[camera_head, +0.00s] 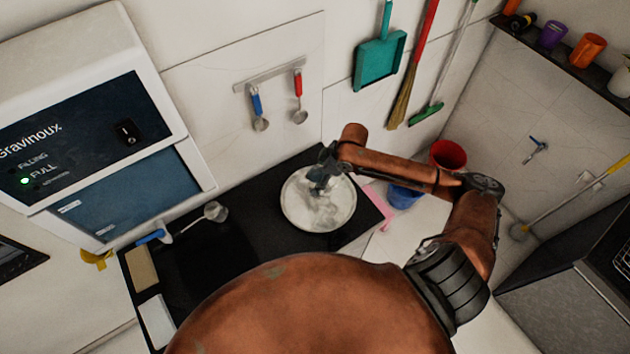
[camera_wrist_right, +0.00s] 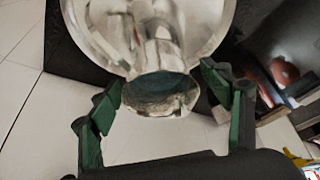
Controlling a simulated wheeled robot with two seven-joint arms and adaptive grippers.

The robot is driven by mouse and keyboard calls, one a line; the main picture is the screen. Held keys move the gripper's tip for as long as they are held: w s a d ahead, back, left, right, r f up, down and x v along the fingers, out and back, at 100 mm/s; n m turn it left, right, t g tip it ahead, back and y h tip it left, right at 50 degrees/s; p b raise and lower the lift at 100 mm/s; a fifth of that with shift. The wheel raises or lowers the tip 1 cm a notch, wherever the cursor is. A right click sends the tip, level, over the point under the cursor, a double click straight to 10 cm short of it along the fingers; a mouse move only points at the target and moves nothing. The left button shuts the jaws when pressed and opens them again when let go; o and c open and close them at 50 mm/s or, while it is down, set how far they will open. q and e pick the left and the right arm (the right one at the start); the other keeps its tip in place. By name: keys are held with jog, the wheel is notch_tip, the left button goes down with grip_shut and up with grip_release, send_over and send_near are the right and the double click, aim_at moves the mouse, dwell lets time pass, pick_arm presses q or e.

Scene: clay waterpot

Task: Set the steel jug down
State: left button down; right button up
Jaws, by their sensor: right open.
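The steel jug (camera_head: 330,215) shows as a round, shiny, pale metal shape on the black counter (camera_head: 265,190) in the head view. My right gripper (camera_head: 322,172) is over its far part and hides some of it. In the right wrist view the shiny body of the jug (camera_wrist_right: 115,25) fills the top middle. A rounded protruding part of it lies between the two green-padded fingers of my right gripper (camera_wrist_right: 170,98). The fingers stand apart, with visible gaps beside that part. My left gripper is not in view.
A white machine (camera_head: 90,110) with a lit panel stands at the left. A ladle (camera_head: 213,212) and a tan block (camera_head: 142,268) lie on the counter's left side. Red (camera_head: 447,154) and blue (camera_head: 402,196) buckets stand right of it. Two small ladles hang on the wall rack (camera_head: 268,76).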

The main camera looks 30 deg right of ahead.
jog(key=v, duration=0.8)
jog(key=shift+s+r, duration=0.1)
jog(key=shift+r, duration=0.1)
